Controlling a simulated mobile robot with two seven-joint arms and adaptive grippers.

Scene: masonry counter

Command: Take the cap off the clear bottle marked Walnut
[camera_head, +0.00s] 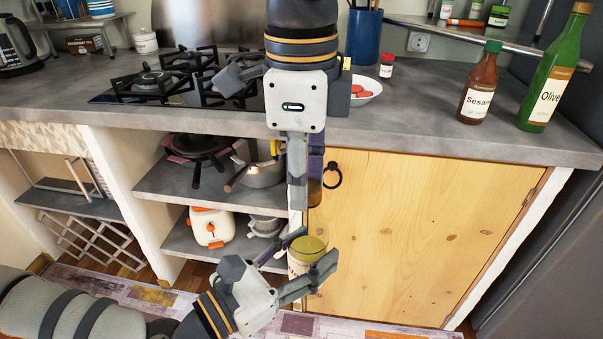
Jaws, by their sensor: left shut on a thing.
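My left gripper (296,262) is low in the head view, in front of the cabinet. It is shut on a container with a yellow-olive upper part (309,247) and a pale label-like patch below. This may be the clear Walnut bottle; no marking is readable. My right gripper (305,205) points straight down above it, in front of the counter edge. A dark purple piece (316,165) with a brownish part under it shows beside its finger. I cannot tell whether that piece is a cap or joined to the container, or whether the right fingers are closed.
A brown Sesame bottle (478,88) and a green Olive bottle (553,75) stand on the counter (420,124) at right. A white bowl (373,90) and gas hob (150,85) are further back. A wooden door (420,235) stands close behind the grippers.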

